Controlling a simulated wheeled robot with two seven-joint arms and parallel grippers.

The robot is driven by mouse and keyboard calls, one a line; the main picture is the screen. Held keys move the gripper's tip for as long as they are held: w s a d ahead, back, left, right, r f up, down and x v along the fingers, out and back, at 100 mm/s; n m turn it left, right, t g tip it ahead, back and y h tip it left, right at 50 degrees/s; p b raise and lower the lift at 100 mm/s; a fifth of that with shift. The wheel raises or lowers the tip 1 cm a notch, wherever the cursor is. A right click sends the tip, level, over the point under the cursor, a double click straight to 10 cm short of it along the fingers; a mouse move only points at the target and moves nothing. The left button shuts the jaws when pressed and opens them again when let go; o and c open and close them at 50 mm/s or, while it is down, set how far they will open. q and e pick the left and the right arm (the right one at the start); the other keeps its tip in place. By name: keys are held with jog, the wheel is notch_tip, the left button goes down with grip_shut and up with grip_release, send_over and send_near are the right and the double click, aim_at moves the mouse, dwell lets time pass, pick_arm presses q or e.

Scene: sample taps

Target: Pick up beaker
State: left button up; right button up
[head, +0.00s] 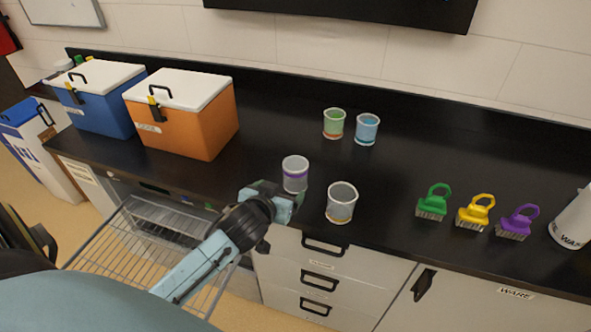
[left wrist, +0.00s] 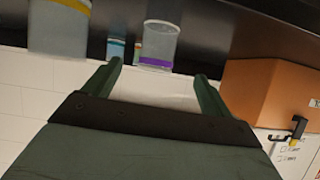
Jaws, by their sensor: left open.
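A clear beaker with a purple band (head: 295,172) stands upright on the black counter near its front edge. A clear beaker with a yellow band (head: 341,204) stands to its right. A green beaker (head: 334,123) and a blue beaker (head: 367,129) stand farther back. My left gripper (head: 284,197) is open and empty, just in front of the purple-banded beaker. In the left wrist view, that beaker (left wrist: 158,46) appears beyond and between the open fingers (left wrist: 158,70), seemingly apart from them. The yellow-banded beaker (left wrist: 60,30) is at the left there. My right gripper is not in view.
Blue (head: 100,98) and orange (head: 182,115) cooler boxes stand on the counter's left. Green (head: 433,203), yellow (head: 475,211) and purple (head: 517,222) brushes and a white bottle (head: 575,218) stand at right. A wire rack (head: 130,240) juts out below the counter. The counter's back right is clear.

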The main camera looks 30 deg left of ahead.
aim_at(292, 169)
pick_arm(q)
jog(key=shift+t, duration=0.5)
jog(key=w, duration=0.2)
jog(key=w+a, duration=0.1)
jog(key=w, duration=0.2)
jog(key=w+a, duration=0.1)
jog(key=w, duration=0.2)
jog(key=shift+f, duration=0.2)
jog(key=shift+b+x, duration=0.45)
jog(key=shift+x, duration=2.35)
jog(key=shift+s+f, duration=0.1)
jog(key=shift+f, duration=0.1)
jog(key=shift+d, duration=0.1)
jog(key=c, duration=1.1)
